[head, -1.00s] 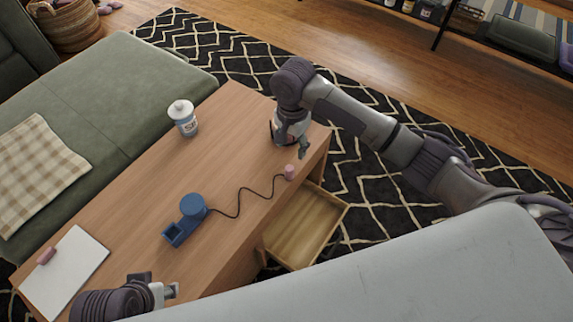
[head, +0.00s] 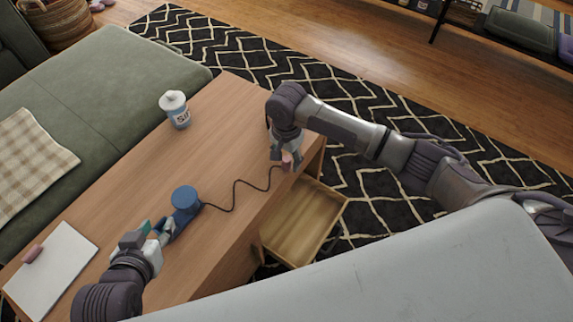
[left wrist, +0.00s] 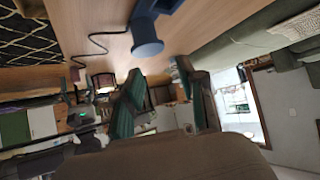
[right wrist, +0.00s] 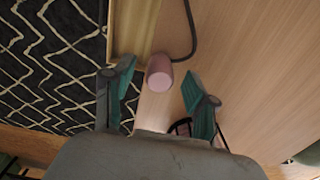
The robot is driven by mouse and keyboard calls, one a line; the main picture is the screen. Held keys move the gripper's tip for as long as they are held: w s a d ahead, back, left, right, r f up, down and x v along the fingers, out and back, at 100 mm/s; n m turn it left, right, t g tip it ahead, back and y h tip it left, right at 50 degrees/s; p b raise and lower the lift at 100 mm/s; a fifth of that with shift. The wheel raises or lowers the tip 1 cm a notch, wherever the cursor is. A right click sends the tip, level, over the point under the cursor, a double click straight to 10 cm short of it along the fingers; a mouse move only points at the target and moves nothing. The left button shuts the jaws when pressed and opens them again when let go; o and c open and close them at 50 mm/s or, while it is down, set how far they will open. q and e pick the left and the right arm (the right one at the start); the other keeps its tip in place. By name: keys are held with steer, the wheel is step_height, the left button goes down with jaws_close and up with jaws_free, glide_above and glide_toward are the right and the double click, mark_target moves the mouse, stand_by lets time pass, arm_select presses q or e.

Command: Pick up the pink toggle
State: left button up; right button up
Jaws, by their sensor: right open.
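The pink toggle (head: 287,158), a small pink cylinder, is at the end of the dark cord near the table's right edge. In the right wrist view the pink toggle (right wrist: 160,72) sits between the spread fingers, nearer the left one, with a gap on the right. My right gripper (head: 286,163) is open over it and partly hides it in the head view. My left gripper (head: 160,232) is beside the lower end of the blue device (head: 185,200). In the left wrist view its fingers (left wrist: 160,95) are apart with nothing between them.
The dark cord (head: 237,192) runs from the blue device to the toggle. An open wooden drawer (head: 303,222) juts out below the table edge. A white jar (head: 175,110) and a white board (head: 55,275) with a pink block (head: 32,253) are on the table.

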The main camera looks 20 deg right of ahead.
step_height(320, 180, down, 2)
steer(key=shift+f+b, duration=0.1)
steer(key=shift+b, duration=0.25)
arm_select(q)
steer(key=w+r+t, duration=0.1)
steer(key=w+d+r+t+h, duration=0.1)
steer(key=w+r+t, duration=0.1)
steer(key=shift+d+r, duration=0.15)
steer(key=shift+r, duration=0.05)
arm_select(e)
steer(key=shift+c, duration=0.2)
jaws_close()
